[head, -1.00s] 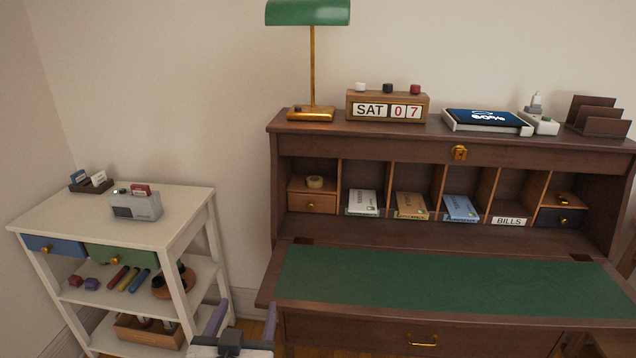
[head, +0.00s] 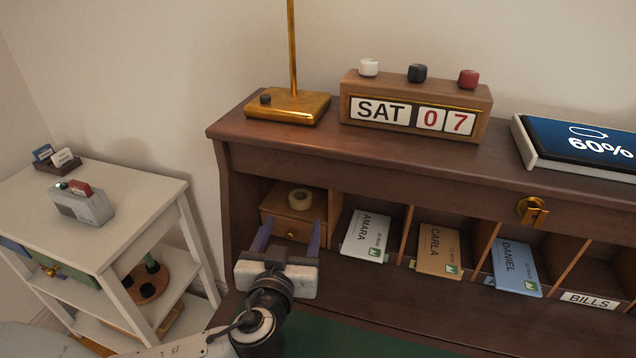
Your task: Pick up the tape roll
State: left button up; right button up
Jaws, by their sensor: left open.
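The tape roll (head: 300,199) is a small beige ring. It lies flat on top of the small wooden drawer (head: 277,227) in the leftmost pigeonhole of the desk. My left gripper (head: 287,228) is in front of that pigeonhole, its two purple fingers apart and pointing toward the drawer front, below the tape roll. It looks empty, and the tape roll sits apart from the fingers. My right gripper does not show.
The desk's top shelf (head: 223,127) overhangs the pigeonholes and carries a lamp (head: 290,107), a calendar block (head: 416,105) and a tablet (head: 585,145). A divider and envelopes, the first marked AMARA (head: 366,236), stand right of the drawer. A white cart (head: 120,190) is at left.

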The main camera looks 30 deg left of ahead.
aim_at(299, 204)
pick_arm(q)
jog(key=x, duration=0.3)
jog(key=shift+w+a+r, duration=0.1)
jog(key=shift+a+r, duration=0.05)
jog(key=shift+a, duration=0.05)
jog(key=shift+p+x, duration=0.65)
jog(key=shift+x, duration=2.35)
jog(key=shift+d, duration=0.1)
jog(key=c, duration=1.1)
jog(key=shift+r, duration=0.1)
